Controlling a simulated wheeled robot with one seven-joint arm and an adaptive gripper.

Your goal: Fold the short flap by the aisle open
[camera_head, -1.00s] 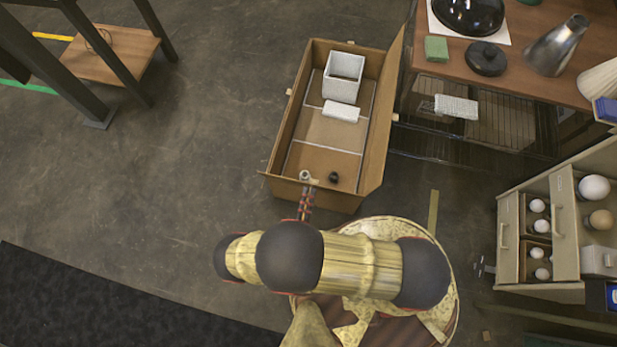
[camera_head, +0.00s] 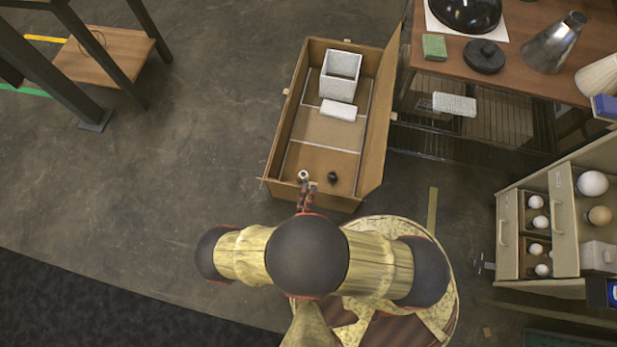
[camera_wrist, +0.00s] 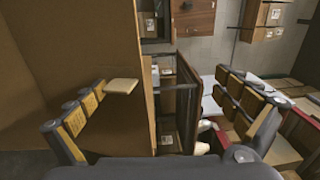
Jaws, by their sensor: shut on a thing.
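An open cardboard box (camera_head: 285,140) stands on the floor in the upper middle of the head view. My gripper (camera_head: 307,188) is at its near short end, at the upper edge of the near short flap (camera_head: 338,202). In the wrist view the fingers of my gripper (camera_wrist: 155,88) show at both sides, with a broad cardboard panel (camera_wrist: 60,45) and a pale tab (camera_wrist: 122,86) by the left finger. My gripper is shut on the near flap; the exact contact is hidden. The flap's lower part is partly hidden by my arm.
The box holds a white square container (camera_head: 341,76), a white block (camera_head: 338,110) and two small parts near the gripper. Its long right flap (camera_head: 382,125) stands up, tilted outward. A wooden bench (camera_head: 400,80) and drawers (camera_head: 510,235) are at right.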

